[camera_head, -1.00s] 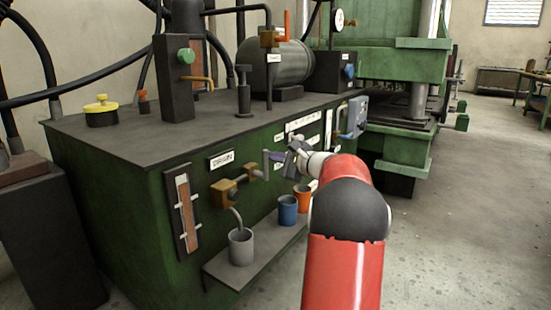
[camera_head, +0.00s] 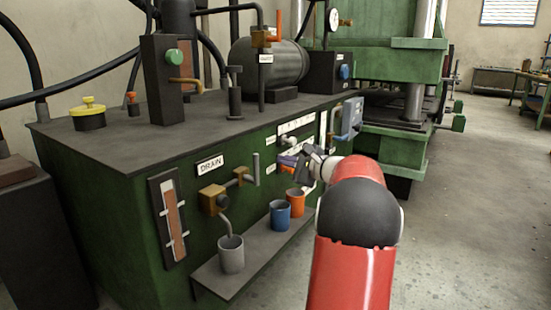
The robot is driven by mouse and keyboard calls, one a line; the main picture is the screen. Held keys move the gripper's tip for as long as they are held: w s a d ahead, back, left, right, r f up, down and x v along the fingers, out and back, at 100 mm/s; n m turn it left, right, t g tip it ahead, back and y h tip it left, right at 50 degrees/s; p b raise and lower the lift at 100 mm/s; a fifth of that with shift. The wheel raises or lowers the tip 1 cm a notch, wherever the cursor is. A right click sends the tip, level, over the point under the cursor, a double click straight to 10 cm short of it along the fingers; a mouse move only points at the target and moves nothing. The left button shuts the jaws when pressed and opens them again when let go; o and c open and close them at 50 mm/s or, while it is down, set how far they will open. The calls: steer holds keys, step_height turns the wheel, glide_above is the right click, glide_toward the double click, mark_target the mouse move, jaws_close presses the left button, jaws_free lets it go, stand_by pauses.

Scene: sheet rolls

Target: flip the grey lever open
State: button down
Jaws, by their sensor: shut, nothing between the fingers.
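The grey lever (camera_head: 256,170) stands upright at the end of the pipe from the brass valve (camera_head: 211,200), under the DRAIN sign on the green cabinet front. My gripper (camera_head: 300,168) is shut and empty. It is to the right of the lever, with a visible gap between them in the picture. A purple part (camera_head: 288,160) on the cabinet shows just left of my gripper. My gripper hides part of the panel behind it; I cannot tell whether it touches anything there.
A shelf (camera_head: 215,286) below the valve bears a grey cup (camera_head: 231,255), a blue cup (camera_head: 280,214) and an orange cup (camera_head: 296,202). A sight gauge (camera_head: 168,220) is on the left. A grey-blue box (camera_head: 348,118) juts out beyond my gripper.

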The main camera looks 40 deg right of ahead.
steer(key=shift+f+v, duration=0.2)
steer(key=shift+v, duration=2.1)
steer(key=shift+a, duration=0.1)
steer(key=s+a+r+n+g+y+p, duration=0.1)
steer(key=s+a+n+g+p, duration=0.2)
steer(key=a, duration=0.7)
steer(key=s+a+n+g+p, duration=0.1)
steer(key=a+n+g, duration=0.25)
steer(key=a, duration=0.65)
steer(key=s+a+r+n+g+y+p, duration=0.15)
steer(key=a+n, duration=0.25)
steer(key=a, duration=0.6)
steer(key=s+a+f+n+g+h+p, duration=0.1)
steer(key=s+a+f+n+h+p, duration=0.1)
steer(key=s+n, duration=0.4)
steer(key=s+a+f+n+g+h+p, duration=0.2)
steer(key=s+a+n, duration=0.4)
steer(key=s, duration=0.7)
steer(key=shift+h+p, duration=0.9)
steer(key=shift+h, duration=0.15)
